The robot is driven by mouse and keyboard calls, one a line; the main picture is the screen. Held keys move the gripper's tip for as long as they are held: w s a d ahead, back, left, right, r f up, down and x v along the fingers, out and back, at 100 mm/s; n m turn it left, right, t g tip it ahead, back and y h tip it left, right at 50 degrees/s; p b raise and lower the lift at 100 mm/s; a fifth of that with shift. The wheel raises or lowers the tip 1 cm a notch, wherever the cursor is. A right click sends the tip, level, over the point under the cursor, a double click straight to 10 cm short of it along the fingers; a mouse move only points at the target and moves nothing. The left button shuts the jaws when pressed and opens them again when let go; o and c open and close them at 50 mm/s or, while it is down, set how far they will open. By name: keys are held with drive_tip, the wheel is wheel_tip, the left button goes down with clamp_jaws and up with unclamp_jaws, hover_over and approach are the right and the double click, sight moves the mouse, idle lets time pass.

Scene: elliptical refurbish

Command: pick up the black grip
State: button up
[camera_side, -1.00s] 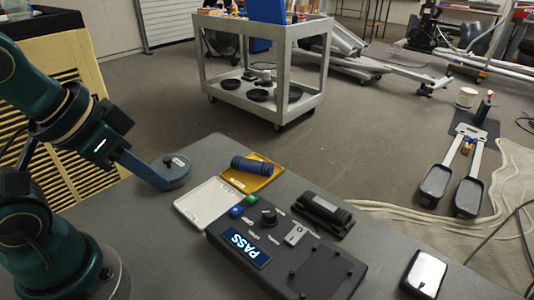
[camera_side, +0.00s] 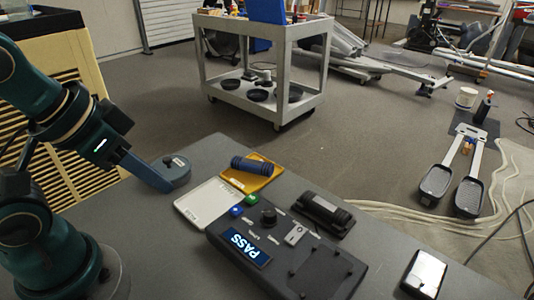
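The black grip (camera_side: 328,208) is a dark ribbed cylinder lying in a black cradle on the grey table, behind the test box. My gripper (camera_side: 160,180) is at the left, low over the table and well apart from the black grip. One blue flat finger shows, pointing down and right beside a round grey-blue piece (camera_side: 177,166). I cannot tell whether the finger touches that piece, or whether the gripper is open. A blue ribbed grip (camera_side: 250,165) lies on a yellow tray (camera_side: 268,179).
The black test box (camera_side: 328,268) with a lit PASS screen (camera_side: 245,247) fills the table's middle. A white tray (camera_side: 207,205) lies left of it, with blue and green buttons between. A silver-faced device (camera_side: 425,275) lies at the right. A grey cart (camera_side: 270,70) stands behind.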

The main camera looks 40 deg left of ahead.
drive_tip(key=o, duration=0.7)
drive_tip(key=shift+c, duration=0.2)
